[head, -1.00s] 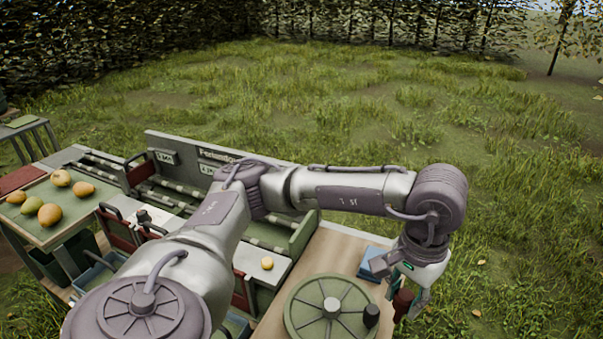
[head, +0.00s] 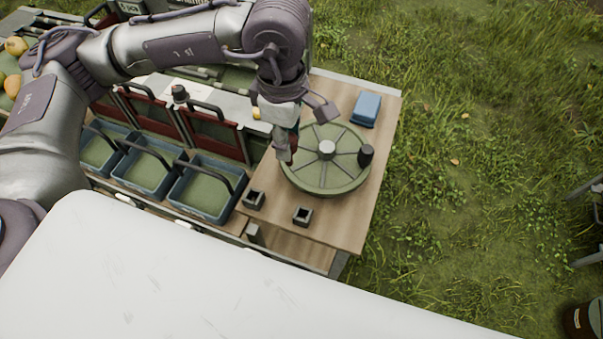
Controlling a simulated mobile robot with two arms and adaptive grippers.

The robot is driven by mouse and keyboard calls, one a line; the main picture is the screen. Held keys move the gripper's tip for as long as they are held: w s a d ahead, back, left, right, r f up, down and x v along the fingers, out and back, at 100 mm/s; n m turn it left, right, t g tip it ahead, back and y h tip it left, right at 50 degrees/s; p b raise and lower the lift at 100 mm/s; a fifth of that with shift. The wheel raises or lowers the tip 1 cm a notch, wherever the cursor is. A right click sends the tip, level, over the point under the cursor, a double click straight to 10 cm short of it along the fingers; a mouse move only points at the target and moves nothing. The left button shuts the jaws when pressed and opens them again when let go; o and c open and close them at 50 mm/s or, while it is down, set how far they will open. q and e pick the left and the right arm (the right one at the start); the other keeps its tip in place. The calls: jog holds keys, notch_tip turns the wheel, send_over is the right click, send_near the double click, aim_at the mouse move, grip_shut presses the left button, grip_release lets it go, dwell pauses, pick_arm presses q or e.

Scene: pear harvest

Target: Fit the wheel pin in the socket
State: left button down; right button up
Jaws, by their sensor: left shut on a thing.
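My left gripper (head: 284,152) is shut on a dark red pin (head: 293,142), at the left side of the green spoked wheel (head: 312,179). The fingers and wrist hide much of the pin, and I cannot tell whether it touches the wheel. The wheel lies on the wooden table top and has a pale centre hub (head: 326,147) and a black knob (head: 366,153) near its right rim. Two small dark square sockets stand at the table's front, a left one (head: 254,199) and a right one (head: 302,215). My right gripper is not in view.
A blue box (head: 367,109) lies on the wooden table (head: 340,222) behind the wheel. Blue handled crates (head: 197,207) stand left of the table, below red gates (head: 213,138). The table's front right is bare. Grass lies to the right.

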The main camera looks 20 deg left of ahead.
pick_arm(q)
jog(key=n, duration=0.2)
jog(key=d+n, duration=0.1)
jog(key=s+n, duration=0.1)
jog(key=n, duration=0.1)
jog(key=shift+d+f+n, duration=0.15)
jog(key=shift+f+n, duration=0.15)
jog(key=shift+f, duration=0.05)
jog(key=s+d+f+n+b, duration=0.1)
jog(key=s+f+n+b, duration=0.1)
jog(key=n, duration=0.8)
jog(key=s+d+f+n+b, duration=0.1)
jog(key=f+n, duration=0.4)
jog(key=n, duration=0.6)
jog(key=shift+s+d+b, duration=0.4)
jog(key=shift+d+b, duration=0.15)
jog(key=shift+b, duration=0.2)
